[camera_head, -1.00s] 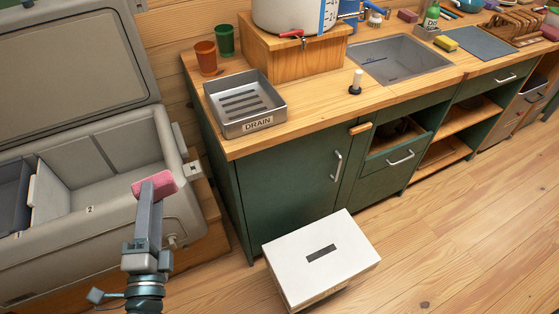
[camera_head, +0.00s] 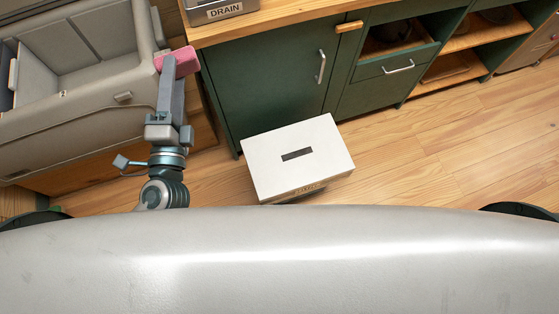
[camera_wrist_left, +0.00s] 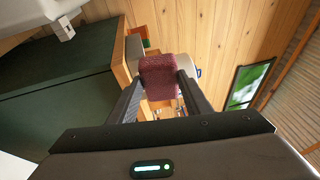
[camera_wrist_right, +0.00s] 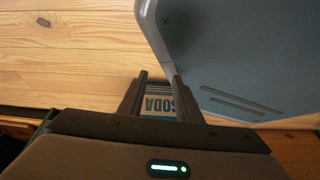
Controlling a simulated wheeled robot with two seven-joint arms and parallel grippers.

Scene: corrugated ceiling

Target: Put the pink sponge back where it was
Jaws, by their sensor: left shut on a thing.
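The pink sponge (camera_head: 178,65) is at the tip of my left gripper (camera_head: 172,75), in front of the cabinet's left side and beside the grey chest's right end. My left gripper is shut on it. In the left wrist view the sponge (camera_wrist_left: 158,77) sits between the two fingers, clear of other surfaces. My right gripper (camera_wrist_right: 160,77) shows only in its wrist view.
The open grey chest (camera_head: 100,115) stands at left. The DRAIN tray (camera_head: 220,10) is cut off on the wooden counter (camera_head: 270,22) above the green cabinet (camera_head: 265,75). A white slotted box (camera_head: 300,175) is on the floor before it. Floor to the right is clear.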

